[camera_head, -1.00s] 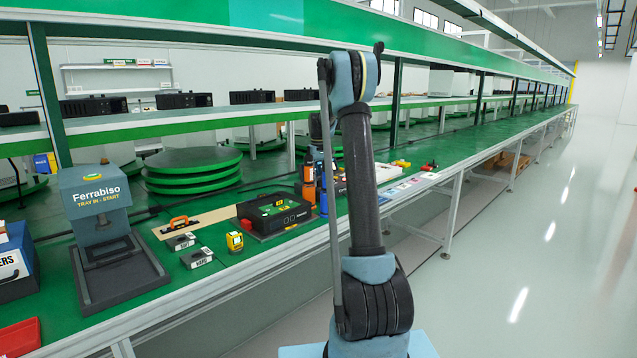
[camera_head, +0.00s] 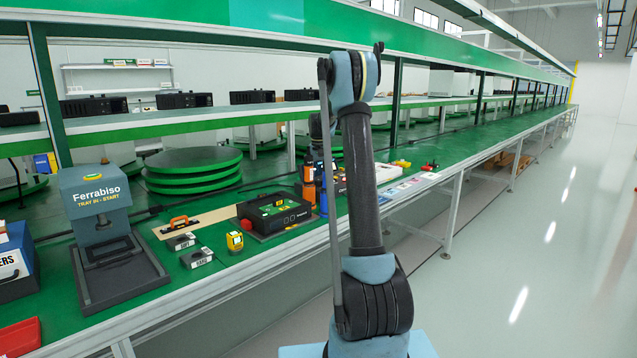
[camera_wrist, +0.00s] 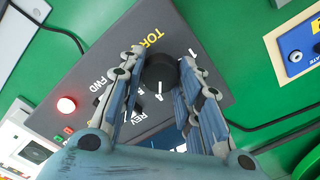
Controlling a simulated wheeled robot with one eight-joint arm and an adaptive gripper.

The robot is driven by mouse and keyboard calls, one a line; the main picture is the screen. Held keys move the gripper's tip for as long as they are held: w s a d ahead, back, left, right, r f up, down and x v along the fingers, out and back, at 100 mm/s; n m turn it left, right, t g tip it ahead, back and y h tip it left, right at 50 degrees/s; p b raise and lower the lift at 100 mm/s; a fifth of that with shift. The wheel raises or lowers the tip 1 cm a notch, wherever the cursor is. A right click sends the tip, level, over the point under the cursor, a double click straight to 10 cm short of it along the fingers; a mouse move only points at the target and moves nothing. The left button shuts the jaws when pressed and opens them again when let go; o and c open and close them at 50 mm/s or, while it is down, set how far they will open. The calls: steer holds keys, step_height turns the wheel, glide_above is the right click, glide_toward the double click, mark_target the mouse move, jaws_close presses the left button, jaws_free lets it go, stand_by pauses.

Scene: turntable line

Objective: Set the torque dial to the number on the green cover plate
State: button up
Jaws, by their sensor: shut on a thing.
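The black round torque dial (camera_wrist: 160,76) sits on a dark grey panel (camera_wrist: 92,62) in the wrist view. A yellow label, partly hidden and starting "TOR", is printed beside it, with white digits around it; I can make out a 1 and a 4. My gripper (camera_wrist: 161,62) has one finger on each side of the dial and is shut on it. Which number the dial points to is unclear. In the head view my arm hides the gripper and the dial. A black case with a green plate on top (camera_head: 278,206) stands left of my arm; no number on it is readable.
The panel also has a lit red button (camera_wrist: 66,105) and a switch area marked FWD and REV, partly behind a finger. A blue and yellow box (camera_wrist: 300,48) lies to the right. In the head view, a grey-blue press (camera_head: 105,215) stands at left, and green round turntables (camera_head: 193,178) stand behind.

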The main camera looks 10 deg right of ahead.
stand_by(0.4)
steer(key=o, duration=1.1)
step_height(320, 180, up, 12)
steer(key=shift+w+f, duration=0.1)
